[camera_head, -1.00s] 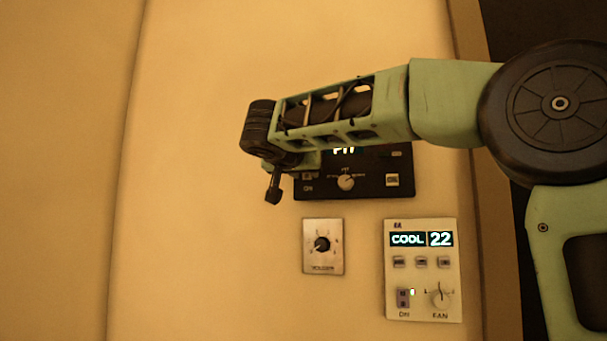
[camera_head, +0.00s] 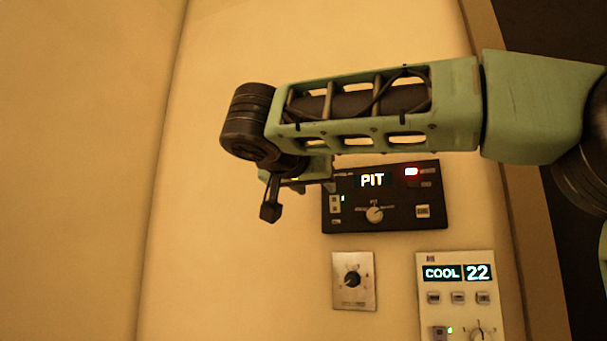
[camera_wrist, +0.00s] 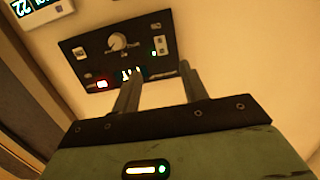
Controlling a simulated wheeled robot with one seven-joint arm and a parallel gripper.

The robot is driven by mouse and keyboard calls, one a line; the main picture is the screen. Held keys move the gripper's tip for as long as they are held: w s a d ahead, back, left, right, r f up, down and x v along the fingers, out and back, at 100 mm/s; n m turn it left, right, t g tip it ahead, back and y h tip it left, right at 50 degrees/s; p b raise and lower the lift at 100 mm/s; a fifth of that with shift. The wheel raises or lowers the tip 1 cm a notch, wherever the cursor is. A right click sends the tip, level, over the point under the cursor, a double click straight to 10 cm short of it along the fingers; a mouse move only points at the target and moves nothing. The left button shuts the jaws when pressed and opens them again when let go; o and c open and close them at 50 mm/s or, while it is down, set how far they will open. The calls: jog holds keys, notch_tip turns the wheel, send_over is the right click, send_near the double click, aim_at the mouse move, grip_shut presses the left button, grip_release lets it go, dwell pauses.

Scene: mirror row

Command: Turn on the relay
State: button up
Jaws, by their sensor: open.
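No label reading "relay" is legible, so I cannot tell which control it is. A black panel (camera_head: 392,217) on the wall shows PIT, with a red light at its upper right and a knob (camera_head: 374,214) in the middle. A rocker switch (camera_head: 335,204) at its left has a small lit green light beside it. It also shows in the wrist view (camera_wrist: 158,47), where the panel appears upside down. My gripper (camera_wrist: 162,70) is open and empty, its two fingers apart in front of the panel's display edge. In the head view my wrist covers the panel's upper left corner.
Below the panel is a silver plate (camera_head: 353,298) with a black dial. To its right a white thermostat (camera_head: 455,300) reads COOL 22, with buttons, a switch with a green light and a knob. The wall left of the panel is bare.

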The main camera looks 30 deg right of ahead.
jog(key=v, duration=0.5)
jog(key=shift+f, duration=0.1)
dwell(0.4)
